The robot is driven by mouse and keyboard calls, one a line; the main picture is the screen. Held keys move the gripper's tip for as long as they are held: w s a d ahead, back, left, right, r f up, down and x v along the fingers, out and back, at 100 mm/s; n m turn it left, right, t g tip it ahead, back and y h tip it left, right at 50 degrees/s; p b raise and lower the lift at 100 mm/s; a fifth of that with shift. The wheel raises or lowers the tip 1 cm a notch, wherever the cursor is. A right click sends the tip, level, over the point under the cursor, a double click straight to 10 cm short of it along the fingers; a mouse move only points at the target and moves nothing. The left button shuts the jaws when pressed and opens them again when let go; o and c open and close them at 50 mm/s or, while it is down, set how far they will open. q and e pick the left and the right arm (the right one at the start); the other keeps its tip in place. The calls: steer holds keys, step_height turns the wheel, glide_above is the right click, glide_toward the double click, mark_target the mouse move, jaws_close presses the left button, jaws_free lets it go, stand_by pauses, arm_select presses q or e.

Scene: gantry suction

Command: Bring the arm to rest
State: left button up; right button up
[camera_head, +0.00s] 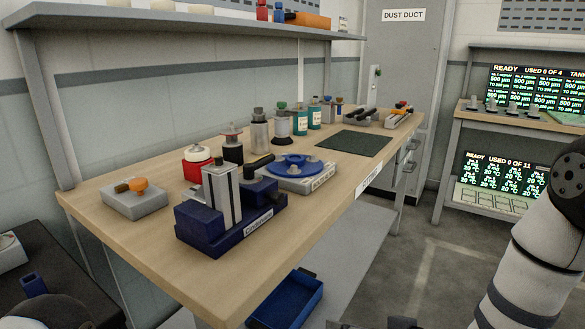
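A white arm link of mine with dark bands (530,265) comes in at the right edge and runs down out of the picture. Its gripper is not clearly seen; small dark parts at the bottom edge, right of centre, are too cut off to identify. A dark rounded part at the bottom left corner is also cut off. My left gripper does not show. I cannot see either gripper holding anything.
A wooden workbench (300,235) carries a dark blue device (232,220), a blue turntable (293,166), several bottles and a dark green mat (353,143). A blue bin (287,300) sits below. Lit display panels (498,172) stand at right. Open floor lies between.

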steer(key=s+d+f+m+g+h+p, duration=0.15)
steer(key=s+f, duration=0.25)
steer(key=s, duration=0.4)
steer(key=s+d+f+g+h, duration=0.2)
steer(key=s+f+g, duration=0.1)
steer(key=s, duration=0.4)
steer(key=s+d+f+g+h+p, duration=0.15)
steer(key=s+f, duration=0.25)
steer(key=s, duration=0.4)
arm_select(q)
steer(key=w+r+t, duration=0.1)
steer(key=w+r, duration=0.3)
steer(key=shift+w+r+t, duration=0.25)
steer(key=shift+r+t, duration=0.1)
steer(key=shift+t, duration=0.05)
arm_select(e)
steer(key=s+d+g+h, duration=0.1)
steer(key=s+d+g, duration=0.1)
steer(key=s, duration=0.7)
steer(key=s+d+r+g+h, duration=0.1)
steer(key=s+d+g, duration=0.1)
steer(key=s, duration=0.7)
steer(key=shift+s+d+r+g+h, duration=0.15)
steer(key=shift+d+g+h, duration=0.25)
steer(key=shift+g, duration=0.4)
